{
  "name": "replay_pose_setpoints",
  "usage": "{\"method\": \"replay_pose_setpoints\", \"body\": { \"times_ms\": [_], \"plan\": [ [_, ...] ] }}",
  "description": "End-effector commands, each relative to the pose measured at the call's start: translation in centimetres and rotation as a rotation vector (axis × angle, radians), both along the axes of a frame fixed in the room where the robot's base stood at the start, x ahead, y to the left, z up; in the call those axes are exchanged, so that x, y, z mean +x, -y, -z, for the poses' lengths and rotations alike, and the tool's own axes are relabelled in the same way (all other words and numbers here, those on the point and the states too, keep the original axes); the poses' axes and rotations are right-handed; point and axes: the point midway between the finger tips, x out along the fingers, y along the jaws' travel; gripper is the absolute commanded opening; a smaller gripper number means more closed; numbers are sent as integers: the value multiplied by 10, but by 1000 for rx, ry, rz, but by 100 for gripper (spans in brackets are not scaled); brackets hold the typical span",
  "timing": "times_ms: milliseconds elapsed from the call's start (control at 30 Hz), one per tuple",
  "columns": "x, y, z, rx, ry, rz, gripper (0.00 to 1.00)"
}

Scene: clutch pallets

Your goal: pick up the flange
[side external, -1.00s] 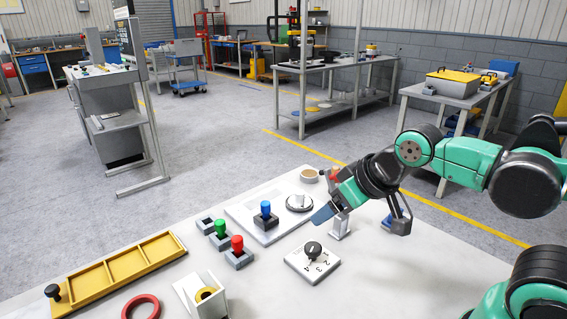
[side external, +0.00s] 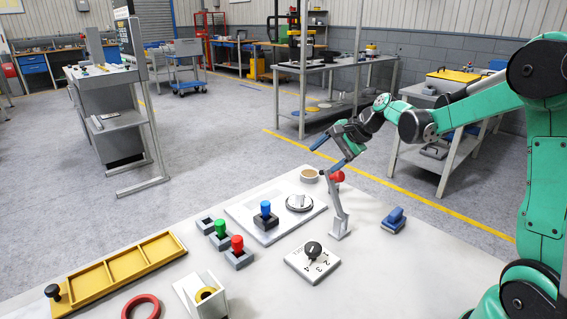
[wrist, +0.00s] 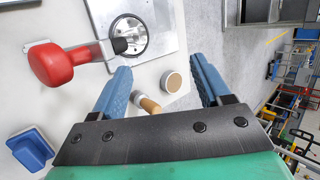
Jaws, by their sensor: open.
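A silver round part with a hub and flat rim, which looks like the flange (side external: 299,202), sits on a pale plate (side external: 243,221). It shows at the top of the wrist view (wrist: 129,33), beyond my left finger, with the lever's end overlapping it in that picture. My gripper (side external: 325,156) is open and empty, raised above the far edge of the table. In the wrist view its two blue fingers (wrist: 160,72) are spread wide. Between them, below on the table, are a tan-topped round piece (wrist: 171,82) and a brown-and-white cylinder (wrist: 147,104). Neither is touched.
A metal lever with a red knob (side external: 337,176) stands upright near my gripper. A blue block (side external: 395,220) lies to its right. A dial box (side external: 313,262), red and green pegs, a yellow tray (side external: 118,272) and a red ring (side external: 141,307) occupy the front and left.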

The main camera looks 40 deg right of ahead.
Motion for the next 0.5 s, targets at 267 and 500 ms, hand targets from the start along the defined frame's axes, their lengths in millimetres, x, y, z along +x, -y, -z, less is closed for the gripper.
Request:
{"method": "replay_pose_setpoints", "body": {
  "times_ms": [267, 500],
  "plan": [
    [25, 0, 52, 583, -87, 247, 70],
    [25, -4, 85, 973, -193, 358, 70]
  ]
}}
